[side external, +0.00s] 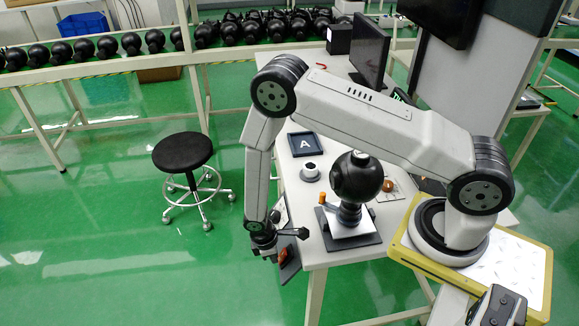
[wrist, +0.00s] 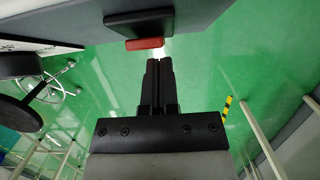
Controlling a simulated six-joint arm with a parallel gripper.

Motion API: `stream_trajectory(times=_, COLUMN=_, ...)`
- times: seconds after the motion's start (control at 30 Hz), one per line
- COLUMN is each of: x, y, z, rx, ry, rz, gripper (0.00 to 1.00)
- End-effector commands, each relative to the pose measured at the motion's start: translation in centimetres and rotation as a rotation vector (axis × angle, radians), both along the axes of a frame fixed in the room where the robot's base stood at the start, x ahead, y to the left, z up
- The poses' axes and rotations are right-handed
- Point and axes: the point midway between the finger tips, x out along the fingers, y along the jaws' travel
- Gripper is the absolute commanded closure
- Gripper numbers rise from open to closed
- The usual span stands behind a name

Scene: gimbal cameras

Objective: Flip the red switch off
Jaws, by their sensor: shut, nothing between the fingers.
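The red switch (wrist: 145,43) juts from a dark plate (wrist: 120,24) on the grey table edge at the top of the wrist view. In the side view my gripper (side external: 272,257) is beside the panel. I cannot tell whether the fingertips touch the switch, or which way it is set.
A black ball-shaped camera (side external: 357,178) stands on the table near the switch. A cup (side external: 312,169), a tray marked A (side external: 291,148) and a monitor (side external: 369,50) are farther back. A black stool (side external: 182,152) stands left on the green floor, with open space around it.

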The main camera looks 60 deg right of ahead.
Motion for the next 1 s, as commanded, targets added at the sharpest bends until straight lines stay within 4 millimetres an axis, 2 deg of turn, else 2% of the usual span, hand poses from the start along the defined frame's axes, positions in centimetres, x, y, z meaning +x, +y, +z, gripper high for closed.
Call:
stream_trajectory(times=0.57, x=0.2, y=0.2, z=0.3, rx=0.0, ry=-0.001, rz=0.001, gripper=1.0)
stream_trajectory(times=0.87, x=2.1, y=2.1, z=1.3, rx=0.001, ry=-0.003, rz=0.002, gripper=1.0)
stream_trajectory(times=1.0, x=3.1, y=3.0, z=2.7, rx=0.0, ry=-0.003, rz=0.002, gripper=1.0)
